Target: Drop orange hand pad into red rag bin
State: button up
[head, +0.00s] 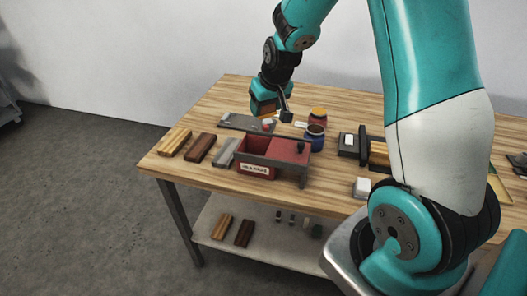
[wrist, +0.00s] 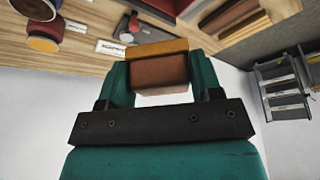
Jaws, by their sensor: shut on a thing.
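The hand pad (wrist: 158,72) is a small block with an orange strip along one edge and a brown body. My gripper (head: 268,110) is shut on it; in the wrist view it sits between the two teal fingers. In the head view the pad shows only as a small orange-brown patch (head: 263,107) under the gripper. The red rag bin (head: 256,170) stands near the table's front edge, with a white label, an open part at left and a grey-framed part at right. The gripper holds the pad above the table, behind the bin.
A blue jar (head: 315,137) and a yellow-topped jar (head: 318,115) stand right of the gripper. Wooden blocks (head: 200,148) lie at the table's left. A dark holder (head: 352,146) and a white box (head: 362,187) are to the right. A lower shelf (head: 265,235) holds small items.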

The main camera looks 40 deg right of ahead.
notch_tip(320, 180, down, 6)
jog(key=b, duration=0.4)
jog(key=o, duration=0.9)
jog(key=shift+r, duration=0.2)
jog(key=b+v, duration=0.1)
jog(key=v, duration=1.6)
jog(key=shift+r, duration=0.1)
